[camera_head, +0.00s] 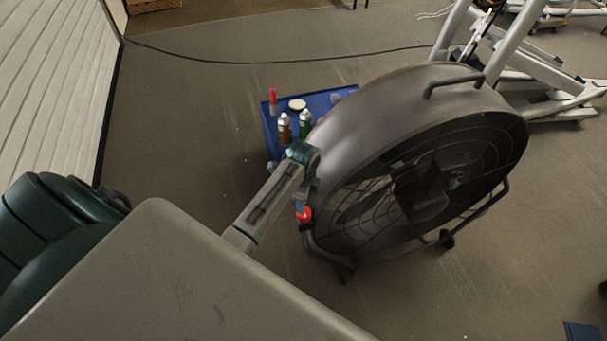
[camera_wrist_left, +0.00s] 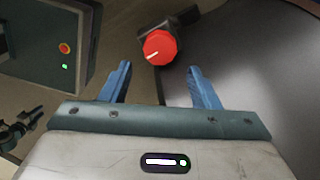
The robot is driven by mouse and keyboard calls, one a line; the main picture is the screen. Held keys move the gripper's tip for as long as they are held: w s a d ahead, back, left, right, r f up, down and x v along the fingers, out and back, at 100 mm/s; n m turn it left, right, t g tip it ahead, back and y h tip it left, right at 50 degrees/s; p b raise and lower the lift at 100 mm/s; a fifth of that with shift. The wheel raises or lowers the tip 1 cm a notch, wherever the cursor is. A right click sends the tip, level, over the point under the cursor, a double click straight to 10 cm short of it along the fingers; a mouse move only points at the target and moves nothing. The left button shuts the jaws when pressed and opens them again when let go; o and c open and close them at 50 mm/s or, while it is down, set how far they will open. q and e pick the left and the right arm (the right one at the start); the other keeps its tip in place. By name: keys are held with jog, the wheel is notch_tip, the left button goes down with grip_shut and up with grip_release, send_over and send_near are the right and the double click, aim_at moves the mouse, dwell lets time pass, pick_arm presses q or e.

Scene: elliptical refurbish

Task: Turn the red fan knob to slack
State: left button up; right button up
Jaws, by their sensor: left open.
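The red knob (camera_head: 304,213) sits low on the left side of a large dark drum fan (camera_head: 345,112). In the left wrist view the red knob (camera_wrist_left: 160,48) has a white pointer line aimed to the lower left. It sits on a dark mount beside the fan's drum (camera_wrist_left: 262,70). My left gripper (camera_wrist_left: 160,82) is open and empty, its two blue fingers apart, with the knob showing beyond and between the tips. In the head view my left arm reaches to the fan's left edge and mostly hides the gripper. My right gripper is not in view.
A blue cart (camera_head: 322,101) with bottles and a red item stands behind the fan. Gym equipment (camera_head: 500,50) is at the upper right. A dark cable (camera_head: 270,61) crosses the floor. A white slatted wall (camera_head: 50,80) is at the left. Open floor lies right.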

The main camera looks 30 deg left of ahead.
aim_at(304, 214)
pick_arm(q)
notch_tip(304, 214, down, 8)
jog(key=shift+r, duration=0.2)
jog(key=c, duration=0.7)
